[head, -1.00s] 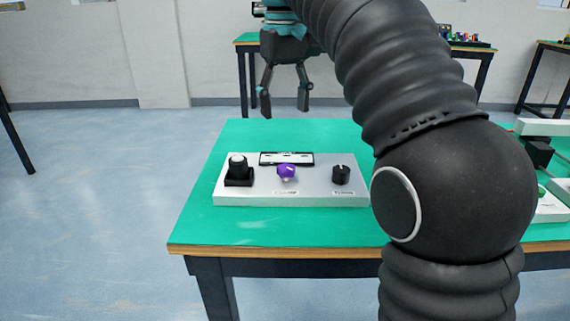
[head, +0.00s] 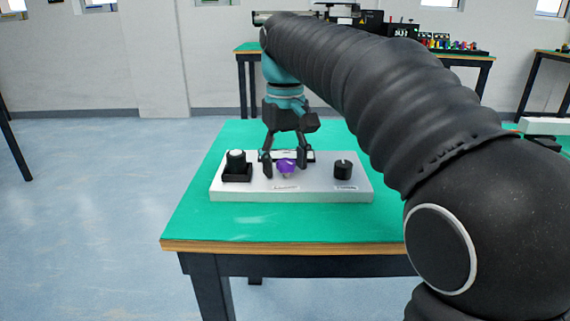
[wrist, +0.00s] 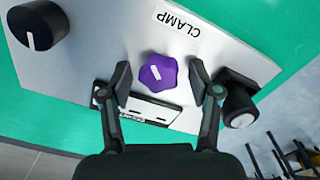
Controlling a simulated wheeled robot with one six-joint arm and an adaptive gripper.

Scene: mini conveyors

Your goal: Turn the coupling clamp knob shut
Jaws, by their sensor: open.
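The purple lobed clamp knob (head: 286,165) sits in the middle of the white panel (head: 318,192). In the wrist view the knob (wrist: 158,73) has a white pointer mark, and the panel beside it reads CLAMP. My gripper (head: 283,170) is over the panel, pointing down. Its fingers (wrist: 161,82) are spread, one on each side of the knob, with a visible gap on both sides. I cannot tell exactly how far the fingertips are above the panel.
A display (wrist: 150,108) lies behind the clamp knob. The green table (head: 215,225) is clear in front.

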